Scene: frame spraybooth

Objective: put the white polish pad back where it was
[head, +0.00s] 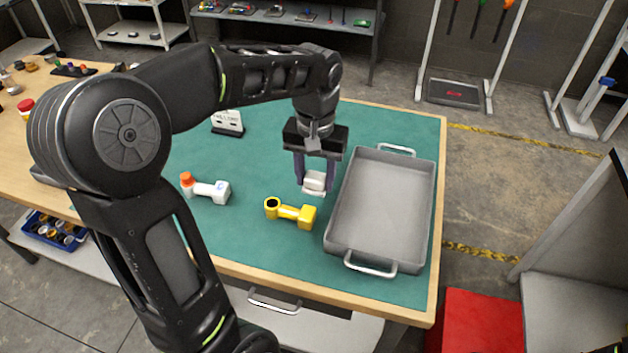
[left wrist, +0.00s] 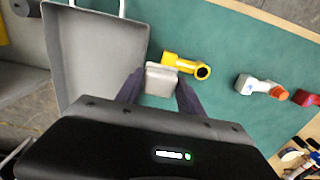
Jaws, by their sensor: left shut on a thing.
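My left gripper (head: 316,174) is shut on the white polish pad (head: 315,182), a small pale block between its two dark fingers. The pad is over the green mat, just left of the grey tray (head: 385,205) and behind the yellow tool. I cannot tell whether it touches the mat. In the left wrist view the pad (left wrist: 160,80) sits between the fingertips (left wrist: 157,88), apart from the tray wall. My right gripper is not in view.
A yellow tool (head: 291,213) and a white tool with an orange end (head: 205,188) lie on the green mat (head: 250,250). A small white sign (head: 227,122) stands farther back. The grey tray looks empty. A red box (head: 482,320) is beside the table's front right.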

